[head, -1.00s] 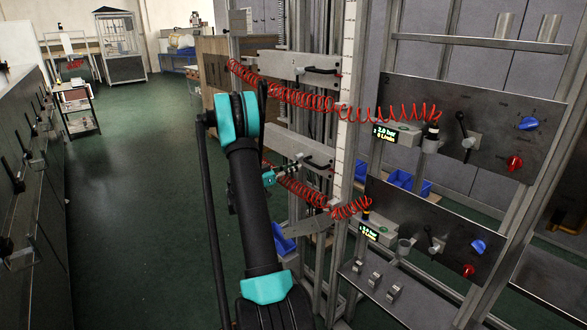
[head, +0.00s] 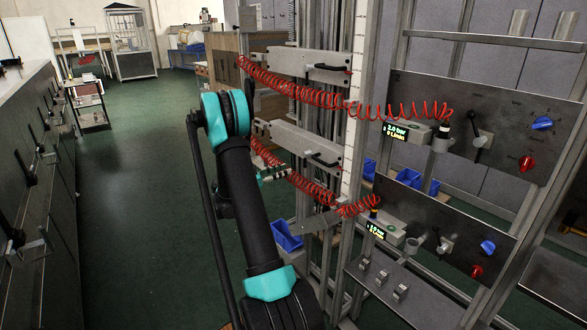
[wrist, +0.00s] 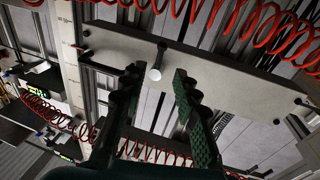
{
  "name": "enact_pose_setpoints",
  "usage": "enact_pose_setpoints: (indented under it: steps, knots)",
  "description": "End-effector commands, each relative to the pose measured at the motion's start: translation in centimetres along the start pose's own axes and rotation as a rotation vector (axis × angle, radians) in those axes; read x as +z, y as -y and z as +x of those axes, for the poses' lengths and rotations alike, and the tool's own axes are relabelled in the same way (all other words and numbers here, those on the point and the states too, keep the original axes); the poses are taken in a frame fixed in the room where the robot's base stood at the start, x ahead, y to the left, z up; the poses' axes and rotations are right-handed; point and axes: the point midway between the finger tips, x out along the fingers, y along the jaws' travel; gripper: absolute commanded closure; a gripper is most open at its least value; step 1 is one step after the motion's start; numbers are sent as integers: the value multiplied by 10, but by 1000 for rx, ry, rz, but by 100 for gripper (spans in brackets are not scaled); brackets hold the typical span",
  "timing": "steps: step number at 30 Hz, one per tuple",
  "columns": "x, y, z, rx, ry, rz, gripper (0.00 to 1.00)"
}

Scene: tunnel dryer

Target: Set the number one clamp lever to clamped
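Two grey clamp beams are on the frame in the head view, an upper one (head: 303,66) and a lower one (head: 290,142). Each has a black lever at its right end, upper (head: 333,68) and lower (head: 325,160). I cannot read a number on either. My gripper (wrist: 158,78) is open and empty in the wrist view, its green-padded fingers before a grey beam (wrist: 235,78). A black lever (wrist: 100,68) lies left of the fingers. In the head view my arm mostly hides the gripper.
Red coiled hoses (head: 330,98) cross in front of the frame. Upper (head: 460,90) and lower (head: 415,205) grey panels carry black levers and blue and red knobs. A white ruler strip (head: 355,110) stands right of the beams. The green floor (head: 140,200) at left is clear.

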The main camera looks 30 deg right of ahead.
Motion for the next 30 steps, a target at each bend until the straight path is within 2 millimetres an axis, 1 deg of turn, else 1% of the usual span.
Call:
enact_pose_setpoints:
  steps: [1, 3, 9, 25, 30]
  knots:
    - [0, 0, -8, -3, 0, 0, 70]
    - [0, 0, -17, -2, 0, 0, 70]
    - [0, 0, -29, -1, 0, 0, 70]
    - [0, -1, -29, -1, 4, -3, 70]
    - [-5, -9, -32, -28, 79, -73, 70]
